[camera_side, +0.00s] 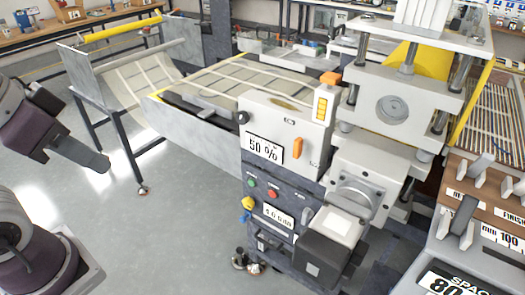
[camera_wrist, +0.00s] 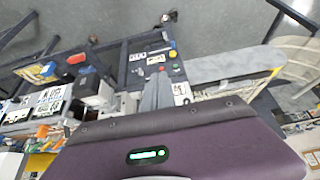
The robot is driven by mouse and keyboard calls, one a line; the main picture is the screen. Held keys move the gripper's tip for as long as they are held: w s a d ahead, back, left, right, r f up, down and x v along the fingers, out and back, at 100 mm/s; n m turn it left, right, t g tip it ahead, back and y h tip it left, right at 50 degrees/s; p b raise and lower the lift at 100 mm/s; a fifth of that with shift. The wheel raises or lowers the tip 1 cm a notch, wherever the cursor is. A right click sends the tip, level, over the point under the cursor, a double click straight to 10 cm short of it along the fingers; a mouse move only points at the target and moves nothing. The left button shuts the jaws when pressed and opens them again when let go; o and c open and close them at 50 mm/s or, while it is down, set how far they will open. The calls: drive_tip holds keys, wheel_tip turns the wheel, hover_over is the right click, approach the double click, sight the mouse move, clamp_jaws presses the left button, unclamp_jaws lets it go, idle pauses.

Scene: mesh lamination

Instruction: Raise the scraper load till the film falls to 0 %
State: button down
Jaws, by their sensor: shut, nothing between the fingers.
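The laminating machine's white front panel (camera_side: 285,125) has a display (camera_side: 265,148) reading 50 %. An orange lever (camera_side: 298,147) stands upright on the panel, right of the display. I cannot tell which control sets the scraper load. Below, a dark panel has a green button (camera_side: 252,183), a red button (camera_side: 272,194), a yellow-and-blue knob (camera_side: 247,203) and a small display (camera_side: 278,215) too blurred to read surely. My gripper (camera_side: 103,166) is at the left, shut and empty, well apart from the machine. In the wrist view its grey fingers (camera_wrist: 157,88) point toward the machine.
A mesh-covered bed (camera_side: 240,80) runs back left from the panel to a sloped mesh stand (camera_side: 140,75). A labelled console (camera_side: 485,240) is at the lower right. The floor (camera_side: 170,225) between my gripper and the machine is clear.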

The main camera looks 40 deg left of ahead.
drive_tip(key=c, duration=2)
unclamp_jaws()
drive_tip(key=o, duration=1.1)
drive_tip(key=w+a, duration=0.1)
drive_tip(key=w, duration=0.3)
drive_tip(key=w+a+n+t+y, duration=0.1)
drive_tip(key=w+a, duration=0.1)
drive_tip(key=w, duration=0.3)
drive_tip(key=w+a+t, duration=0.1)
drive_tip(key=w, duration=0.4)
drive_tip(key=shift+w+a+f+n, duration=0.2)
drive_tip(key=shift+a+n, duration=0.1)
drive_tip(key=shift+a, duration=0.1)
drive_tip(key=shift+c, duration=0.2)
drive_tip(key=t, duration=0.4)
approach(239, 118)
wheel_tip(239, 118, up, 4)
drive_tip(key=s+a, duration=0.1)
drive_tip(key=a, duration=0.1)
drive_tip(key=w+f+h, duration=0.1)
drive_tip(key=w+f, duration=0.2)
drive_tip(key=w+d+f+n+t+h, duration=0.1)
drive_tip(key=w+f, duration=0.2)
drive_tip(key=w+f+t+h, duration=0.1)
drive_tip(key=w+f, duration=0.2)
drive_tip(key=shift+w+d+f+n, duration=0.25)
drive_tip(key=shift+w+n, duration=0.05)
drive_tip(key=shift+w, duration=0.1)
clamp_jaws()
